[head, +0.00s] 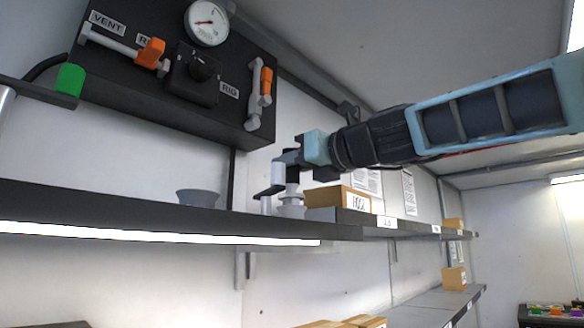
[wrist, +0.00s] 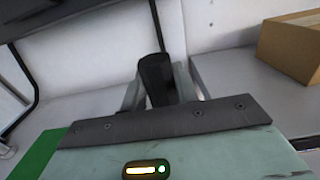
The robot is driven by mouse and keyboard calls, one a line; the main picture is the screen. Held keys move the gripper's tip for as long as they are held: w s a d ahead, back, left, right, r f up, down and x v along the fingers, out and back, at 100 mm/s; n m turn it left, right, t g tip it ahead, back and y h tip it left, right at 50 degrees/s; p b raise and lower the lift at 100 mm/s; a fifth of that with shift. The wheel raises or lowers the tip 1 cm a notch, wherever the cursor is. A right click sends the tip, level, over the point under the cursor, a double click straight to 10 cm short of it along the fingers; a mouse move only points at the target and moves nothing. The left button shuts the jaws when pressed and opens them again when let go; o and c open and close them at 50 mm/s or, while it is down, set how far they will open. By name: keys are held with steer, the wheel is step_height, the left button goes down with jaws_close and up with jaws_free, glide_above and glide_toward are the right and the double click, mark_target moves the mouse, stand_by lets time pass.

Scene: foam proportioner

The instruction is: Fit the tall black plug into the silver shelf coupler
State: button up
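My gripper (head: 286,176) is over the shelf, pointing down, with its fingers closed about the tall black plug (head: 293,175). In the wrist view the plug (wrist: 156,76) stands between the two pale grey fingers, its dark top facing me. Directly below the plug, a pale silver-grey round fitting (head: 291,208) sits on the shelf and looks like the shelf coupler. The plug's lower end meets or overlaps this fitting in the head view; I cannot tell how deep it sits. The coupler is hidden in the wrist view.
A grey flared cup (head: 198,197) stands left on the dark shelf (head: 120,208). A cardboard box (head: 338,197) is close on the right. The black panel (head: 130,60) with gauge and orange-handled levers hangs above left.

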steer(key=o, duration=0.4)
steer(key=shift+w, duration=0.1)
steer(key=shift+c, duration=0.2)
steer(key=b+v, duration=0.3)
steer(key=v, duration=0.9)
steer(key=shift+b, duration=0.3)
